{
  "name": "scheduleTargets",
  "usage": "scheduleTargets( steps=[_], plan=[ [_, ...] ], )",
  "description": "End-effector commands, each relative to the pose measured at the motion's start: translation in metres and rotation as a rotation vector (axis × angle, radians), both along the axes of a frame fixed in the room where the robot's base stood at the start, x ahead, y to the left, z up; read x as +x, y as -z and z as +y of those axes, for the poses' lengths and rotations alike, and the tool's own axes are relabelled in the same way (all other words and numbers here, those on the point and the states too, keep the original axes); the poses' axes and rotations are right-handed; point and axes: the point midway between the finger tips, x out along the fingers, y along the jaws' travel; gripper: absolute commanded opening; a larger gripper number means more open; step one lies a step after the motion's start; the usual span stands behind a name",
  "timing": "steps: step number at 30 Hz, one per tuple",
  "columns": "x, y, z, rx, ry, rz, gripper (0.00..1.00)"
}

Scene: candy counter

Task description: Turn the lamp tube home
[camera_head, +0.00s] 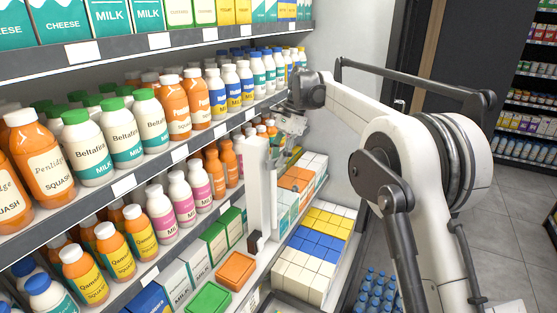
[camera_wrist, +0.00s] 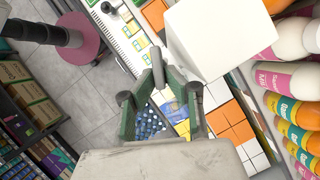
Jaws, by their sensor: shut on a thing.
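A tall white upright fixture (camera_head: 257,180) stands at the front of the lower shelves in the head view, with a dark piece near its foot. My gripper (camera_head: 291,123) is at its upper end, on the right side. In the wrist view a large white block-shaped end (camera_wrist: 222,38) lies just beyond my gripper (camera_wrist: 176,78), whose green-sided fingers come up beside its near edge. My gripper is shut on a pale part there, which I take for the lamp tube; the fingers mostly hide it, and how it sits in the fixture cannot be told.
Shelves of bottles (camera_head: 150,125) and cartons run along the left. Yellow, white and blue boxes (camera_head: 315,248) fill the low shelf right of the fixture, with blue-capped bottles (camera_head: 376,292) beside it. The tiled aisle (camera_head: 500,190) at right is open.

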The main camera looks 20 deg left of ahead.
Motion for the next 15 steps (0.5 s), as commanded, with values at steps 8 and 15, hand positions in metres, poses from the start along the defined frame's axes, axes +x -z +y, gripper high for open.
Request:
scheduleTargets(
  steps=[8, 15],
  plan=[
    [0.001, -0.0002, 0.0009, 0.001, -0.081, -0.001, 0.0],
    [0.0009, -0.0002, 0.0009, 0.0, -0.079, 0.0, 0.18]
  ],
)
